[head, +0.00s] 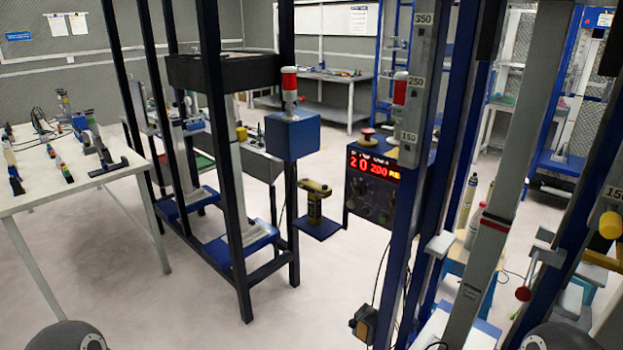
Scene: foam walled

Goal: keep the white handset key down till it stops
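A yellow and black handset-like device (315,200) stands upright on a small blue shelf (318,230) near the middle of the head view. I cannot make out a white key on it at this size. Just to its right is a dark control box (372,208) with a lit red number display (374,166), knobs below it and a red mushroom button (367,134) on top. Neither of my grippers is in view; only rounded grey parts of mine show at the bottom left and bottom right edges.
Black frame posts (228,165) stand left of the handset, and a blue upright with a scale (405,200) stands to the right. A white table (40,203) with tools is at left. Bottles (473,226) stand at right.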

